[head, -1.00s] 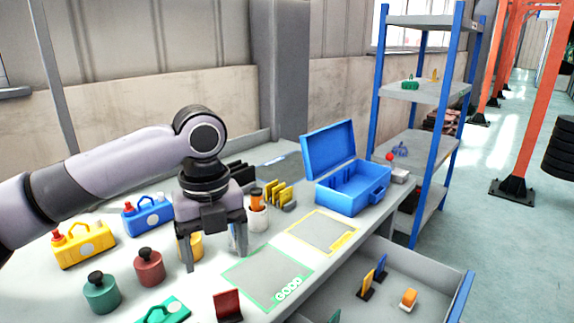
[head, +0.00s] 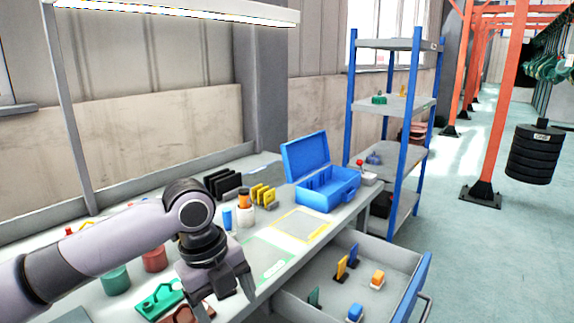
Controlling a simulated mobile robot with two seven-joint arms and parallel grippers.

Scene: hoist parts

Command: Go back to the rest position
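My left gripper (head: 225,300) is over the near part of the workbench (head: 240,307), pointing down. Its fingers are apart and nothing shows between them. A brown-red part (head: 182,314) lies beside and partly behind it, cut by the bottom edge. A green part with a handle (head: 160,300) lies to its left. My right gripper is out of view.
An open blue case (head: 330,190) stands at the bench's back right. The open drawer (head: 385,265) holds several coloured pieces and juts out to the right. A blue-post shelf (head: 400,105) stands beyond. A yellow-framed mat (head: 300,224) is empty.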

